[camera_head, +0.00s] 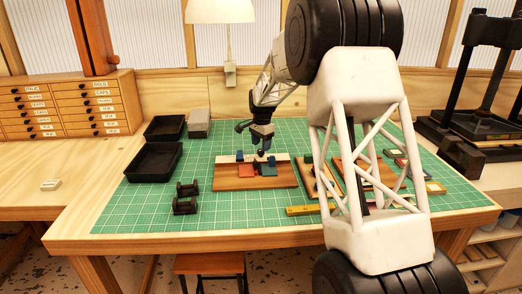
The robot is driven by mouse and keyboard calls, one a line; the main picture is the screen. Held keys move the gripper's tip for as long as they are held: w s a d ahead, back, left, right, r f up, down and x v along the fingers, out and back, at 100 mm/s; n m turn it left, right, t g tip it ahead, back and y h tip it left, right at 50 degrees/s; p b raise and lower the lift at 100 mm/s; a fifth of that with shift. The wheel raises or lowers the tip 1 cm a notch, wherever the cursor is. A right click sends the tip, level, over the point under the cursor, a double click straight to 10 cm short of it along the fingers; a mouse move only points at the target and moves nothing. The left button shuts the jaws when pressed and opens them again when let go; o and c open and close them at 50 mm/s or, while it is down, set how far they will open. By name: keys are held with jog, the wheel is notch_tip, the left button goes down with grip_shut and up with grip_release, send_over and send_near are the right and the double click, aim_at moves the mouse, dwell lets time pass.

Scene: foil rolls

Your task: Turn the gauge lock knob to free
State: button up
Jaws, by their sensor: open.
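A wooden board (228,184) with a pale strip along its back lies in the middle of the green mat. Blue blocks (240,157) sit by the strip, and a red piece (246,171) and a dark green piece (268,170) lie in front of them. My gripper (262,152) points down just over the back of this board, near the blue parts. It is open and seems to hold nothing. I cannot make out the gauge lock knob or its setting; it is too small or hidden by my gripper.
Black trays (153,162) lie at the left of the mat (130,205), with black stands (186,197) nearer the front. A brass-coloured bar (309,209) and other wooden boards lie to the right, partly behind my arm. A black press (468,148) stands at the far right.

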aim_at(261, 153)
jog(key=shift+f, duration=1.5)
jog(key=c, duration=0.9)
